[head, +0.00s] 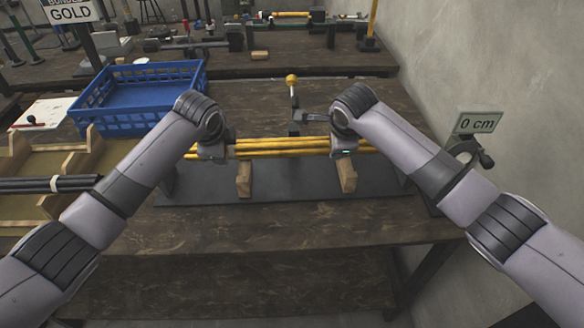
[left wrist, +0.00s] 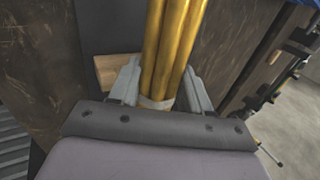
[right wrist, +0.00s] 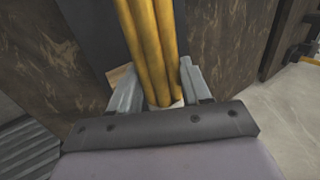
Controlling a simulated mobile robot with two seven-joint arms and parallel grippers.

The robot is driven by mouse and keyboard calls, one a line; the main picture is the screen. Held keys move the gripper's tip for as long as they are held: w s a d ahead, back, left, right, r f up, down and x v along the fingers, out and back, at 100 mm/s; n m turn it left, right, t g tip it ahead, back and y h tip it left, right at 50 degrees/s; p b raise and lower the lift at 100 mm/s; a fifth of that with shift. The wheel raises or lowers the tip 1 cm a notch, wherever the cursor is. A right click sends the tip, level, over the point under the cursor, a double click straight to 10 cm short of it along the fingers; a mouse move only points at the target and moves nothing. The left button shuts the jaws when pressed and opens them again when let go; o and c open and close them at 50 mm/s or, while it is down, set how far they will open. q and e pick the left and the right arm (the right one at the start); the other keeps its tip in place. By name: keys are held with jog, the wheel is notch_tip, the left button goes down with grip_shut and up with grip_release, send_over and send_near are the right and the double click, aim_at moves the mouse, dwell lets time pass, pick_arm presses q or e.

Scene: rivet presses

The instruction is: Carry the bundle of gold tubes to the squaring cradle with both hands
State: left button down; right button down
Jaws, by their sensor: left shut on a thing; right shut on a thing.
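The bundle of gold tubes (head: 280,147) lies level across both of my grippers at the squaring cradle. My left gripper (head: 212,152) is shut on the bundle's left part; the left wrist view shows the tubes (left wrist: 170,45) between its fingers. My right gripper (head: 343,147) is shut on the right part, and the tubes (right wrist: 150,50) show between its fingers. The squaring cradle has a dark base plate (head: 292,185) and two wooden supports, left (head: 244,180) and right (head: 347,176), below the bundle. I cannot tell whether the tubes touch the supports.
A blue crate (head: 150,90) stands at the back left. A lever with a yellow knob (head: 292,80) rises behind the bundle. A "0 cm" sign (head: 479,122) is at the right. Dark tubes (head: 45,184) lie in a wooden rack at the left. A "GOLD" sign (head: 70,12) is upper left.

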pick_arm(q)
jog(key=shift+f, duration=0.1)
pick_arm(e)
jog(key=shift+w, duration=0.1)
